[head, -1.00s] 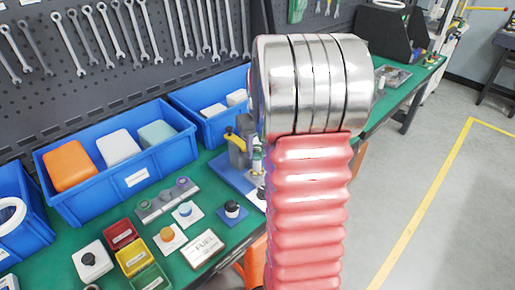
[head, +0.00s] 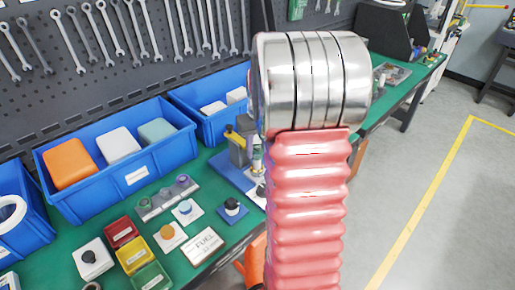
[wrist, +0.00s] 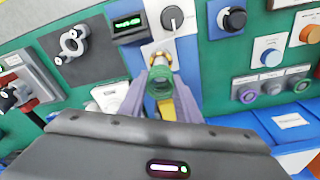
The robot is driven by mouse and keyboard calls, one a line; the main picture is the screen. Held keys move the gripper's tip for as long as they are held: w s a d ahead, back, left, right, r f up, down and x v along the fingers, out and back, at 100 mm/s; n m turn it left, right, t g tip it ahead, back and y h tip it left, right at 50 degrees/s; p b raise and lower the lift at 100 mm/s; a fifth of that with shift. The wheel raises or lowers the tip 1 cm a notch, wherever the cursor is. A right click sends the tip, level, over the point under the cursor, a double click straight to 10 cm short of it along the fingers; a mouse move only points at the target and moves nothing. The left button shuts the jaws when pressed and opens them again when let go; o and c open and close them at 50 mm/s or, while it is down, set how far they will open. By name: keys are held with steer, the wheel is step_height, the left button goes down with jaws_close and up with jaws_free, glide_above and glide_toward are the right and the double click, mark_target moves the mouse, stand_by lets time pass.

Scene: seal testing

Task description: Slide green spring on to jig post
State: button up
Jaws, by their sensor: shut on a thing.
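In the wrist view my gripper (wrist: 161,98) is shut on the green spring (wrist: 160,88), a short green ring-shaped piece seen nearly end-on between the fingertips. In the head view the jig (head: 238,170) stands on a blue base with a yellow lever, partly hidden behind my arm.
A green digital display (wrist: 128,23) and a black-knobbed block (wrist: 172,18) sit close beyond the fingers. Small knob and button blocks (head: 169,237) and coloured bins (head: 131,254) stand left of the jig. Blue crates (head: 137,178) line the back of the green bench.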

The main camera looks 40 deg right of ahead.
steer(key=o, duration=1.2)
steer(key=shift+c, duration=0.2)
steer(key=shift+r, duration=0.1)
step_height(320, 180, up, 7)
stand_by(0.8)
stand_by(0.6)
